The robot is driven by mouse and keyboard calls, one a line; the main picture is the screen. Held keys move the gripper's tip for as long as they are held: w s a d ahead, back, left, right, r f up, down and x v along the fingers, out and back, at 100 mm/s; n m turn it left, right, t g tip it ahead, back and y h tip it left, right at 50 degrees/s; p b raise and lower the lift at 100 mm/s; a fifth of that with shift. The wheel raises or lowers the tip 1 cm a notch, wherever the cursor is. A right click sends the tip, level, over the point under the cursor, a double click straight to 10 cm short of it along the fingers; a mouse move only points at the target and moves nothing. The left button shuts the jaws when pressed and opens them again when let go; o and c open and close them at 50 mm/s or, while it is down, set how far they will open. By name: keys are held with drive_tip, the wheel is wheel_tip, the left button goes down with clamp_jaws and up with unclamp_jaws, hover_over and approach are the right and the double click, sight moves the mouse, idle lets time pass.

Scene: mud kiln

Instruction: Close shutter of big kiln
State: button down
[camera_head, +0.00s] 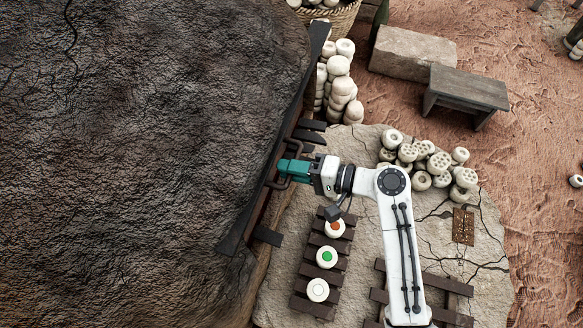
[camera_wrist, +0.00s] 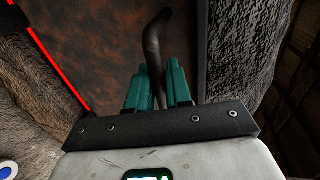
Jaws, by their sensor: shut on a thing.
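The big kiln (camera_head: 130,120) is a large dark, cracked mud dome filling the left of the head view. Its shutter (camera_wrist: 100,45) shows in the wrist view as a rusty brown plate with a dark frame on its right. A dark curved handle (camera_wrist: 152,45) stands out from the shutter. My gripper (camera_head: 285,171) is at the kiln's right side, at the handle. In the wrist view its teal fingers (camera_wrist: 158,88) are shut on the handle, one on each side. How far the shutter stands open cannot be told.
A glowing red line (camera_wrist: 55,50) runs along the shutter's left edge. A dark slatted rack (camera_head: 310,275) with several round white pieces stands below my gripper. White pots (camera_head: 340,85) are stacked above, more (camera_head: 425,160) lie right. A bench (camera_head: 465,90) and stone block (camera_head: 410,52) stand farther off.

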drive_tip(key=shift+w+r, duration=0.15)
drive_tip(key=shift+r, duration=0.5)
drive_tip(key=c, duration=1.2)
unclamp_jaws()
drive_tip(key=shift+f, duration=0.1)
drive_tip(key=shift+f, duration=0.1)
drive_tip(key=shift+s+d, duration=0.2)
drive_tip(key=shift+d, duration=0.05)
drive_tip(key=v, duration=1)
drive_tip(key=shift+s+d, duration=0.1)
